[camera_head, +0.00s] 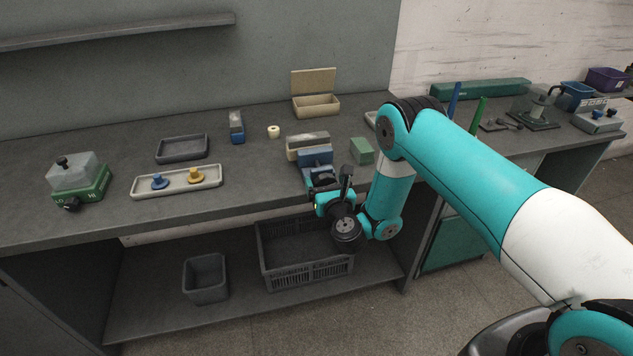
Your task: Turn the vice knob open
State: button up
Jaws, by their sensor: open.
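The vice (315,156) stands near the front edge of the bench, right of the middle, with a blue body. A pale beige block-like part (296,149) shows behind its blue front. My gripper (321,181) is at the front of the vice, just over the bench edge, with its fingers pointing toward the vice. It is open. The vice knob is hidden behind or between my fingers, so I cannot tell whether they touch it.
A green block (362,151) stands right of the vice. A beige open box (316,107), a blue-and-grey block (237,127) and a small cream roll (273,132) lie behind. A tray (148,187) with two knobbed pieces is left. A dark crate (275,283) sits on the shelf below.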

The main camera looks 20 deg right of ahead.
jog(key=shift+c, duration=0.4)
jog(key=shift+a, duration=0.1)
jog(key=c, duration=0.8)
jog(key=shift+c, duration=0.2)
jog(key=shift+n+b, duration=0.6)
jog(key=shift+n, duration=0.7)
jog(key=shift+a+n, duration=0.1)
jog(key=shift+n, duration=1.6)
jog(key=shift+f, duration=0.1)
jog(key=o, duration=0.9)
jog(key=shift+s, duration=0.1)
